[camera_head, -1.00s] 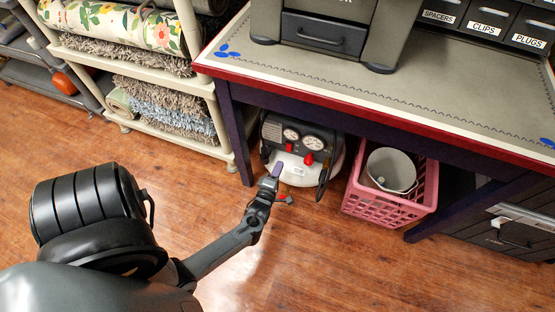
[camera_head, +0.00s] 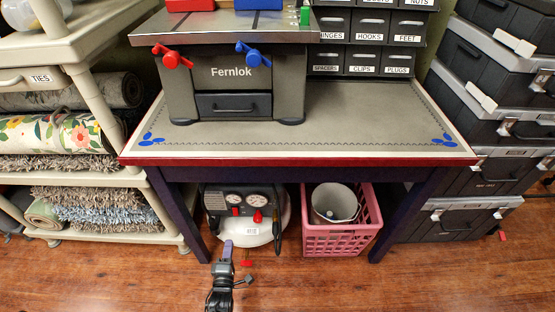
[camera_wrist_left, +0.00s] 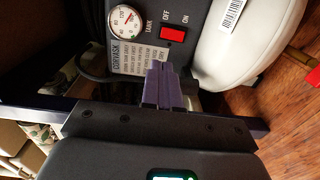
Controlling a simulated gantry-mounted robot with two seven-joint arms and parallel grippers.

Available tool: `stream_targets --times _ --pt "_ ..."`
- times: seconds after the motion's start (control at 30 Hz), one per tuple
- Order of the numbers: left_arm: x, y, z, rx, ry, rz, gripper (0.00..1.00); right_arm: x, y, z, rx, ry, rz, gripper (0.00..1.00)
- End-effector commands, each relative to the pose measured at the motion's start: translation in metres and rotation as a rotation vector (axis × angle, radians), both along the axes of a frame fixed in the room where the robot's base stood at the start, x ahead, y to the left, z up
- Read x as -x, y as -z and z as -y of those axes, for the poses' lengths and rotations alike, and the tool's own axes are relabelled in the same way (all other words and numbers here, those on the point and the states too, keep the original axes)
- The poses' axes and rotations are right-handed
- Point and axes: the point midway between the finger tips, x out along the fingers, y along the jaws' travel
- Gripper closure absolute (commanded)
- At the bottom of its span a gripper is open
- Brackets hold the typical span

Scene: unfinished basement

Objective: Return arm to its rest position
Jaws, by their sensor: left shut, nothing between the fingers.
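My left gripper (camera_head: 228,250) is low in the head view, in front of the air compressor (camera_head: 258,236) under the workbench. Its two purple fingers are together with nothing between them. They also show shut in the left wrist view (camera_wrist_left: 162,86), pointing at the compressor's dark panel (camera_wrist_left: 140,60) with its gauge and red switch (camera_wrist_left: 172,34). I cannot tell whether the fingertips touch the compressor. Only the wrist end of my left arm shows at the bottom of the head view. My right gripper is not in view.
The workbench (camera_head: 350,115) with a grey Fernlok machine (camera_head: 232,82) stands above. A pink crate (camera_head: 342,240) holding a white bucket (camera_head: 334,202) is right of the compressor. A shelf of rugs (camera_head: 85,180) is left, stacked toolboxes (camera_head: 480,180) right. Wood floor (camera_head: 400,290) is clear in front.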

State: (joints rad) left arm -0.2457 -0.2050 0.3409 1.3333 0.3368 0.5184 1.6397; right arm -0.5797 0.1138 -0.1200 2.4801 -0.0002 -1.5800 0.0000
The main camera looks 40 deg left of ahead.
Motion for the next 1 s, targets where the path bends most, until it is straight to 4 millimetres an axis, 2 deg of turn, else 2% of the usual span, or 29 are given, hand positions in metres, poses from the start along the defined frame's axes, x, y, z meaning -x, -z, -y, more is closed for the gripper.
stream_targets --times 0.17,0.27,0.37,0.47,0.5,0.6,0.73,0.87,1.0 --pt "0.014 -0.013 -0.004 -0.010 0.004 -0.027 1.00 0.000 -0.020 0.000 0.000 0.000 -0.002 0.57" --pt "0.023 -0.035 -0.007 -0.034 0.029 -0.043 1.00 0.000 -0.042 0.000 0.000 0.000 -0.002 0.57" --pt "0.020 -0.084 -0.006 -0.074 0.081 -0.015 1.00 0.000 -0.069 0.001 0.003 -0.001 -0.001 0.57" --pt "0.007 -0.140 0.004 -0.084 0.157 -0.017 1.00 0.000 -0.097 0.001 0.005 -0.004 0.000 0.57" --pt "0.000 -0.163 0.010 -0.090 0.194 -0.045 1.00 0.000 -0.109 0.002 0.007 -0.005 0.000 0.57" --pt "-0.015 -0.210 0.037 -0.130 0.303 -0.175 1.00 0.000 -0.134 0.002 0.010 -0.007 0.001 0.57" --pt "-0.023 -0.256 0.081 -0.224 0.465 -0.390 1.00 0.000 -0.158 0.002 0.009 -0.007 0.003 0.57" --pt "-0.014 -0.294 0.128 -0.368 0.661 -0.626 1.00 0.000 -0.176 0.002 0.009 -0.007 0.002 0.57" --pt "0.013 -0.324 0.171 -0.570 0.895 -0.869 1.00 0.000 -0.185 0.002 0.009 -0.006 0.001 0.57"
